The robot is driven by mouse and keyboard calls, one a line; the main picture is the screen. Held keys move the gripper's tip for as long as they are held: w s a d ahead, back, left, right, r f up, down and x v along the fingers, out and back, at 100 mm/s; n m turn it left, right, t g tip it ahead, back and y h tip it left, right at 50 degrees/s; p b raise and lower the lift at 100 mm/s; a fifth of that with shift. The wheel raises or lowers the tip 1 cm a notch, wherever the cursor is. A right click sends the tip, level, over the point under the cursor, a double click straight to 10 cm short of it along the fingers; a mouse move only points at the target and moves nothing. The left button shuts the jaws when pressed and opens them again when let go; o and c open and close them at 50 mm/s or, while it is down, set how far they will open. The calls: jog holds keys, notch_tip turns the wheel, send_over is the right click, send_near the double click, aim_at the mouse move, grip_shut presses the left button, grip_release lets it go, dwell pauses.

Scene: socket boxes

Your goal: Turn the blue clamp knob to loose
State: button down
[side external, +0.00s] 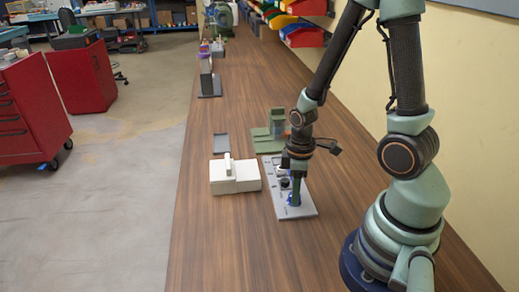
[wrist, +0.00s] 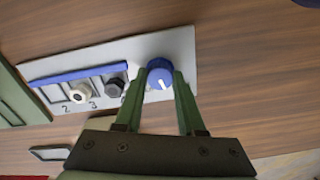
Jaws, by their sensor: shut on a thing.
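The blue clamp knob (wrist: 160,78) sits on the right part of a light grey plate (wrist: 184,48) in the wrist view. It has a white pointer mark, which points toward the bottom of the wrist view. My gripper (wrist: 161,84) is shut on the knob, with one green finger on each side of it. In the side external view my gripper (side external: 294,195) reaches down to the near end of the plate (side external: 306,211), and the knob there is mostly hidden by the fingers.
A blue bar (wrist: 75,75) lies along the plate beside a white round part (wrist: 79,92) and a black part (wrist: 115,87). A white box (side external: 235,177) stands left of the plate, and a green fixture (side external: 265,139) behind it. The tabletop front left is clear.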

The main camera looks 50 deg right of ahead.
jog(key=n, duration=0.6)
dwell(0.6)
jog(key=c, duration=0.5)
grip_release()
jog(key=shift+r, duration=0.1)
notch_tip(320, 180, up, 12)
dwell(0.5)
